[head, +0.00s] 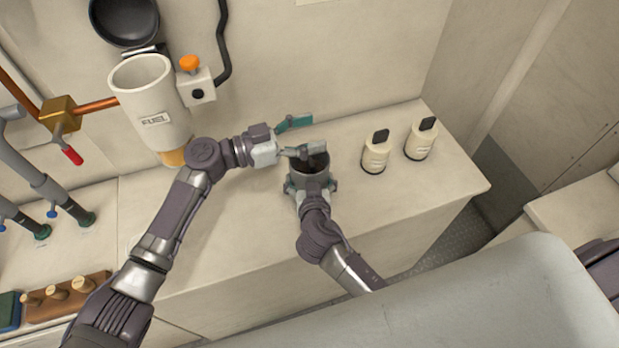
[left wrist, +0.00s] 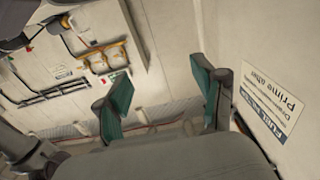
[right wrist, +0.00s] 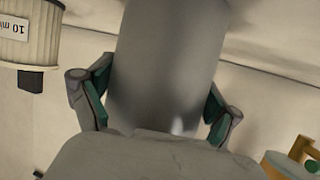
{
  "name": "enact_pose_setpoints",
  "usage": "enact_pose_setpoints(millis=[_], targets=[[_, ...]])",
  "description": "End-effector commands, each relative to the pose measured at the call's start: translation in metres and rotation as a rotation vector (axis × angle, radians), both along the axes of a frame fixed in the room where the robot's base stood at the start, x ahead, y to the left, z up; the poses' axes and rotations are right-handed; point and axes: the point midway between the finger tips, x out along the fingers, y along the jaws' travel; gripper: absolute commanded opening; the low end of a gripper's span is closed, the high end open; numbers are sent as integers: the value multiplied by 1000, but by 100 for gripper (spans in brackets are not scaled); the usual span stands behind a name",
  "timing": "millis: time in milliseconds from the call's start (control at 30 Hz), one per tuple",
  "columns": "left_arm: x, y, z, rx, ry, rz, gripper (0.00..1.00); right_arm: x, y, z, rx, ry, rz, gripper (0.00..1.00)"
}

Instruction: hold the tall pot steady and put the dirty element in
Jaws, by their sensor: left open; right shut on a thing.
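The tall pot (head: 296,170) is a grey open-topped cylinder standing upright on the cream counter. My right gripper (head: 311,187) is shut around its sides; the right wrist view shows the grey wall of the pot (right wrist: 168,65) between its teal pads. My left gripper (head: 303,137) is open just above the pot's rim, its teal fingers wide apart. The left wrist view shows nothing between those fingers (left wrist: 163,105). Something dark brown (head: 319,161) shows inside the pot's mouth, partly covered by a left finger; I cannot tell if it is the dirty element.
Two white cylinders with black tops, (head: 375,156) and (head: 420,142), stand right of the pot. A cylinder marked "10 mi" (right wrist: 30,40) shows in the right wrist view. A white FUEL canister (head: 153,105) is on the wall at left.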

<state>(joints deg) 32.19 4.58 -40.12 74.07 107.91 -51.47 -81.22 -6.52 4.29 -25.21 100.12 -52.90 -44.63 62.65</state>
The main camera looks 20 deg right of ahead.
Motion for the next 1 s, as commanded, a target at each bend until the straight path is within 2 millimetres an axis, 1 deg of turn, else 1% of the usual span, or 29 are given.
enact_pose_setpoints(millis=[67,167,267,500,600,700,800,1000], targets=[[0,3,-1,1,1,1,69,0,0,-1,1,1,1,49],[0,13,-1,1,1,1,69,0,0,-1,1,1,1,49],[0,30,-1,1,1,3,69,0,0,-1,1,1,0,49],[-2,82,0,0,1,3,69,0,0,-1,1,1,0,49],[-3,99,0,0,1,2,69,0,0,-1,1,1,1,49],[-4,111,0,0,0,1,69,0,0,-1,1,1,1,49],[-4,118,0,0,0,0,69,0,0,0,1,1,1,49],[-4,120,0,-1,0,-1,69,0,0,0,1,1,1,49]])
